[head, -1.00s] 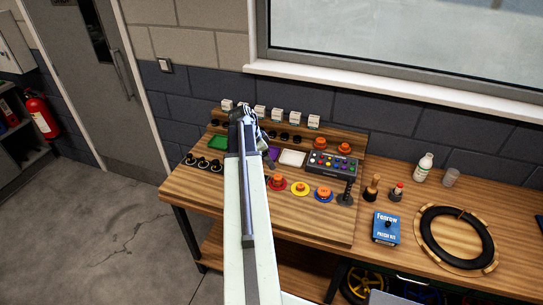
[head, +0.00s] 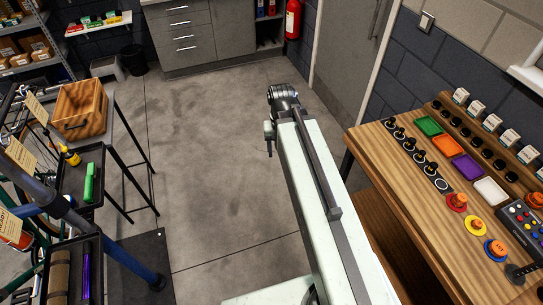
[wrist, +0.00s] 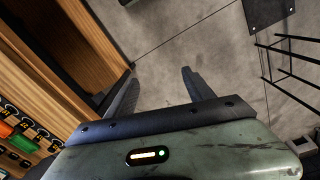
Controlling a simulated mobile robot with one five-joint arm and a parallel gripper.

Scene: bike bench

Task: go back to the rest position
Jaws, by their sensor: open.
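My gripper (wrist: 158,90) is open and empty in the wrist view, its two dark fingers apart with bare floor between and beyond them. In the head view my arm reaches forward over the floor, left of the wooden bench (head: 385,165). The gripper end (head: 268,138) is small there, and its fingers are partly hidden behind the wrist.
The bench at right holds green, purple and white trays (head: 490,190), several black knobs and coloured buttons (head: 475,226). At left stand a black-framed stand (head: 130,180) and a wooden crate (head: 80,110). Grey drawers (head: 185,40) stand behind. The floor (head: 210,150) between is clear.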

